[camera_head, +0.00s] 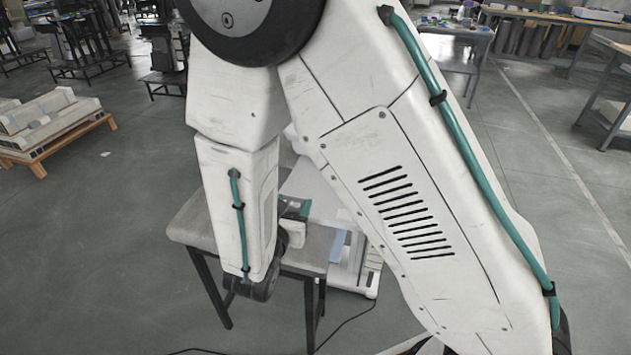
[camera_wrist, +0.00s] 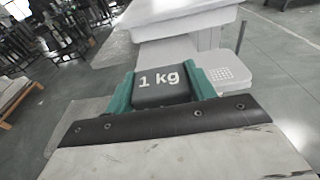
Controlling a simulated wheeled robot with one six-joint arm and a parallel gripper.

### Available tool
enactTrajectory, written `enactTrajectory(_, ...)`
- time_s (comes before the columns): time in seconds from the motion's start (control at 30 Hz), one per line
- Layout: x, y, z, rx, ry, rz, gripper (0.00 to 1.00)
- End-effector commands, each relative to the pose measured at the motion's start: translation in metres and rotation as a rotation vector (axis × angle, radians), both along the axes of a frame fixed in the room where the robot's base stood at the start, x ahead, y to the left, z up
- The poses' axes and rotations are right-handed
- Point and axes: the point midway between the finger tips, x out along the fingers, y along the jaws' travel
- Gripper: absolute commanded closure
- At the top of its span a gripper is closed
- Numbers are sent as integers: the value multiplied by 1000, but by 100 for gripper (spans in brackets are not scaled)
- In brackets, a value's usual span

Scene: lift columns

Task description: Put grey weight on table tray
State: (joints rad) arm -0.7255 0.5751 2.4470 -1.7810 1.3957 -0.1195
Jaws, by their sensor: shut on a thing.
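The grey weight (camera_wrist: 160,90), a dark block marked "1 kg", sits between the teal fingers of my gripper (camera_wrist: 163,85) in the wrist view. The fingers are shut on it, one on each side. In the head view the teal part of my gripper (camera_head: 297,207) shows beyond my forearm, above the right part of a grey-topped table (camera_head: 195,222); the weight cannot be made out there. A white raised platform with a rim (camera_wrist: 180,17) stands beyond the weight in the wrist view. I cannot tell whether it is the table tray.
A white machine base (camera_head: 355,275) stands behind the table, largely hidden by my arm. A pallet with pale blocks (camera_head: 50,125) lies at the left. Workbenches (camera_head: 455,45) stand at the back right. A dark cable (camera_head: 345,325) lies on the floor. Open floor shows left of the table.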

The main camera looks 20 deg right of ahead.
Motion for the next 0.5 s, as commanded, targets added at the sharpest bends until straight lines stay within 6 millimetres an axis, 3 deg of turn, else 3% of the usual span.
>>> enactTrajectory(0.17, 2, -5, -1, 0, -3, -16, 100)
enactTrajectory(0.5, 63, -48, -8, 0, -2, -18, 100)
